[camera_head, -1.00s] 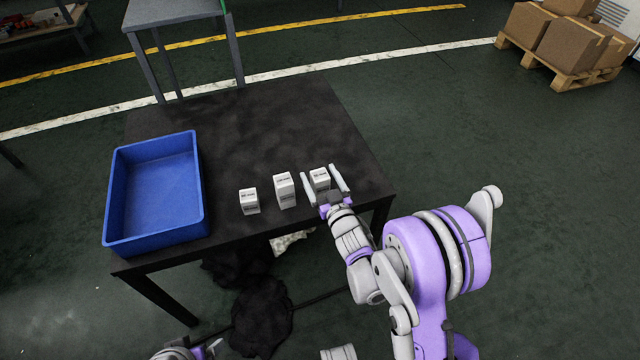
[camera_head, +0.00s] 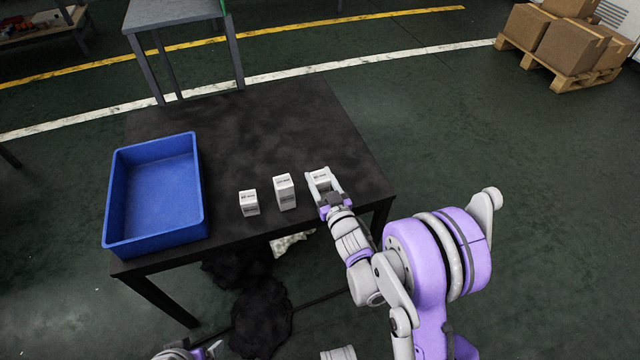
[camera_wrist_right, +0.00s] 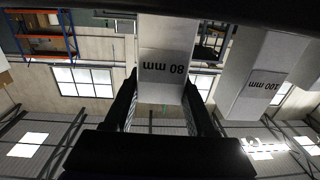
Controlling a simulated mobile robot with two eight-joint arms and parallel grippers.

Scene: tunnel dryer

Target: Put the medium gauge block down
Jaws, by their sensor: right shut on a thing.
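The medium gauge block (camera_head: 321,178) is white and stands at the right end of a row of three on the black table. It also shows in the right wrist view (camera_wrist_right: 165,62), marked "80 mm". My right gripper (camera_head: 322,180) is shut on it, with a finger on each side; the fingers hide part of it. I cannot tell whether its base touches the table. A taller block (camera_head: 285,191), marked "100 mm" in the right wrist view (camera_wrist_right: 262,82), stands to its left. A shorter block (camera_head: 249,202) is farther left. My left gripper (camera_head: 210,350) is barely in view at the bottom edge.
A blue empty bin (camera_head: 203,190) stands on the left of the black table (camera_head: 270,120). The table top behind the blocks is clear. A grey table (camera_head: 170,12) stands beyond, and cartons on a pallet (camera_head: 560,72) are at the far right.

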